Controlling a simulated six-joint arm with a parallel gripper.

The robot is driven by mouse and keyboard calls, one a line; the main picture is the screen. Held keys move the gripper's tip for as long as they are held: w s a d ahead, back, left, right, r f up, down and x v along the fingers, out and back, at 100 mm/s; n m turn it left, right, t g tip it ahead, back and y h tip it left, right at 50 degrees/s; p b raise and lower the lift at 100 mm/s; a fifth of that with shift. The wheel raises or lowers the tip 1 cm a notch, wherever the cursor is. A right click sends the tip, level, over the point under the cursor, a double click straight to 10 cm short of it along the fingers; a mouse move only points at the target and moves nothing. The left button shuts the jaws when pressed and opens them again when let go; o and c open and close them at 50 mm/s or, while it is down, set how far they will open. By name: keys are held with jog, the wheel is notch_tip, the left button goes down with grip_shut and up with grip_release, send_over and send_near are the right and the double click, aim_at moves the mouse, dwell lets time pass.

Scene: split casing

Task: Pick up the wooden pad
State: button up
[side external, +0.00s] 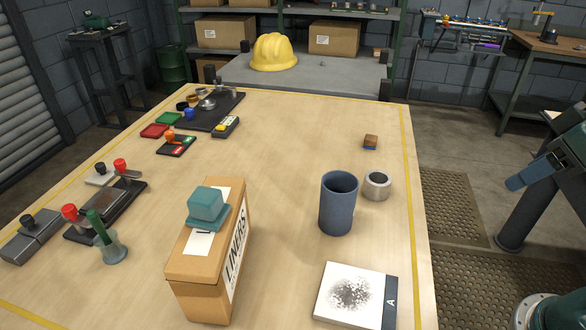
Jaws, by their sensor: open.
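A blue-grey cup (338,204) and a metal ring (377,186) stand nearer than the block. A white plate (350,296) marked A lies at the front. A cardboard LINERS box (196,266) carries a teal block (206,203). The table around the pad is bare.

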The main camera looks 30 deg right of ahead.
jog(key=shift+w+r, duration=0.1)
jog(key=w+d+r+n+g+y, duration=0.1)
jog(key=w+r+n, duration=0.1)
jog(key=w, duration=0.8)
jog(key=w+d+r+n, duration=0.2)
jog(key=w, duration=0.7)
jog(key=w+d+f+n+y, duration=0.1)
jog(key=w+d+f+n, duration=0.1)
jog(key=w+d+f, duration=0.3)
jog(key=w+d+f+n+g, duration=0.1)
jog(key=w+d+f, duration=0.4)
jog(key=w, duration=0.8)
jog(key=shift+d+f+n+y, duration=0.4)
jog(key=shift+d, duration=0.5)
send_over(371, 141)
jog(key=d, duration=0.3)
jog(key=shift+s+d+f, duration=0.1)
jog(key=shift+s+f, duration=0.1)
jog(key=shift+f, duration=1.8)
jog(key=shift+s+f, duration=0.15)
jog(key=shift+f, duration=1.85)
jog(key=shift+f, duration=0.1)
